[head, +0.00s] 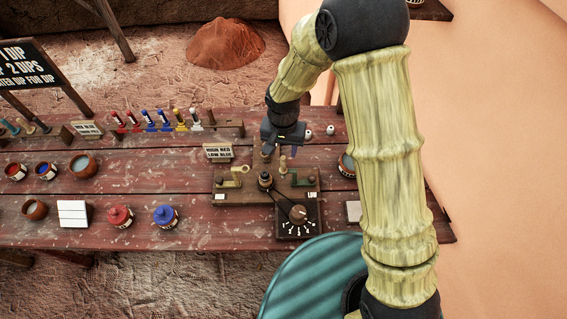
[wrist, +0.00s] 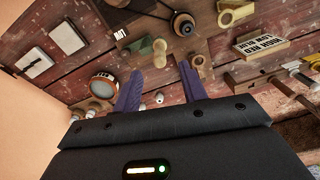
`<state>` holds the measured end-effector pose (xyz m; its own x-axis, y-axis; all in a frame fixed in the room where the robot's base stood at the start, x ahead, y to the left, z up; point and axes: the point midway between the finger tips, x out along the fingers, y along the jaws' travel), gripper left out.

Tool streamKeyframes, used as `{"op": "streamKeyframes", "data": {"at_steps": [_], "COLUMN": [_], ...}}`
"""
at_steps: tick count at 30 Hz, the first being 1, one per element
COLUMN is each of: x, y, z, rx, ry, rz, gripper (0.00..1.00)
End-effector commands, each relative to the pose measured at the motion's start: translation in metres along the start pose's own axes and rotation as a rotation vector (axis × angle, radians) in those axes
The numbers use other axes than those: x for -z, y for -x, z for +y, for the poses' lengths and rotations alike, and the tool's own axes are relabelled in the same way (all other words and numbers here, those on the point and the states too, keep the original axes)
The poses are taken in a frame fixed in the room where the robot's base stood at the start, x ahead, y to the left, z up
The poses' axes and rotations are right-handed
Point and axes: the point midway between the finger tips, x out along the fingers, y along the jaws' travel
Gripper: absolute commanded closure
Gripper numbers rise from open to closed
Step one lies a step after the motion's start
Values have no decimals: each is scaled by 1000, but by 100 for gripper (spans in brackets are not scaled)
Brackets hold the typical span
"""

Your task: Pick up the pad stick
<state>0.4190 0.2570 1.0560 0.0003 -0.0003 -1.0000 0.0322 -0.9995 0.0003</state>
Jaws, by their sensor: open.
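My gripper (head: 283,143) hangs over the back of the wooden board in the head view, fingers down. In the wrist view its two dark purple fingers (wrist: 158,68) are apart, with nothing held between them. I cannot tell for sure which thing is the pad stick. A short tan upright stick (head: 283,164) stands on the board just below the gripper, beside a green bracket (head: 296,179). In the wrist view the green bracket (wrist: 145,46) lies beyond the fingertips, and a wooden peg (wrist: 199,63) is just right of the right finger.
A rack (head: 228,128) holds several coloured sticks left of the gripper. A sign (head: 218,153) reading "HIGH RED LOW BLUE" stands near the board, which carries a dial box (head: 298,222). Paint pots fill the left.

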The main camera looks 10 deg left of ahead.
Motion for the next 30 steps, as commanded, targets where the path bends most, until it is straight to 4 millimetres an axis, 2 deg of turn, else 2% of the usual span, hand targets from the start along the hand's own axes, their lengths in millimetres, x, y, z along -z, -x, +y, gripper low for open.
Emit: {"op": "streamKeyframes", "data": {"at_steps": [3, 9, 22, 30], "x": [-2, -1, -1, -2], "y": [-16, -36, -40, -61], "z": [0, 0, 0, 1], "rx": [-2, -1, -1, -2], "ry": [1, 1, 0, 1], "rz": [-5, -1, -1, -4], "gripper": [58, 58, 58, 58]}}
